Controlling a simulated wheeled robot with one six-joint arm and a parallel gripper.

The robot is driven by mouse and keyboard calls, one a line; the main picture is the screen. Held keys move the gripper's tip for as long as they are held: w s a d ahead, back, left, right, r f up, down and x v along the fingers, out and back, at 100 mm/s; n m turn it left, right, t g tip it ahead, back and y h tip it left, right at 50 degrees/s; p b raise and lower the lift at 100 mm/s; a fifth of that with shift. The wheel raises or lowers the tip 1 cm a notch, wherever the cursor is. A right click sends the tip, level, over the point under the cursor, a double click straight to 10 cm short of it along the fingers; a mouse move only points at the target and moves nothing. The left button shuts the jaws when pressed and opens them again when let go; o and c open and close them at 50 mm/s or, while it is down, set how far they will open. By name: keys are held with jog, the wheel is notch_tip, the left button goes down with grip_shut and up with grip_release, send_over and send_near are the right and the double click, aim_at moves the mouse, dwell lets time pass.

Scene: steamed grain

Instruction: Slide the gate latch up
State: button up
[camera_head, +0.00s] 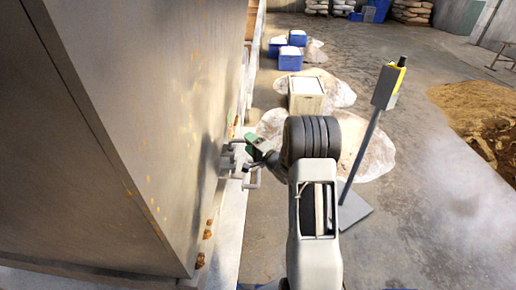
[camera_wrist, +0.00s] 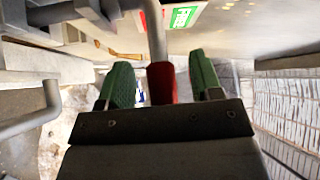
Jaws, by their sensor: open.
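The gate latch (camera_head: 229,160) is grey metal hardware on the side of the large metal container. In the wrist view, its grey rod (camera_wrist: 156,38) ends in a red grip (camera_wrist: 161,88). My gripper (camera_wrist: 161,77) is open, with one green fingertip on each side of the red grip. Gaps show between the fingers and the grip. In the head view my gripper (camera_head: 258,146) is close beside the latch, partly hidden by my wrist. The lower end of the red grip is hidden behind my gripper's body.
The metal container wall (camera_head: 130,120) fills the left side. A second grey bent bar (camera_wrist: 50,100) is left of my gripper in the wrist view. A post with a grey box (camera_head: 386,86) stands to the right. A wooden crate (camera_head: 306,104) and blue bins (camera_head: 290,62) lie beyond.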

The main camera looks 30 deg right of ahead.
jog(key=shift+w+a+r, duration=0.1)
jog(key=shift+w+a, duration=0.15)
jog(key=shift+w, duration=0.45)
jog(key=shift+c, duration=0.2)
grip_shut()
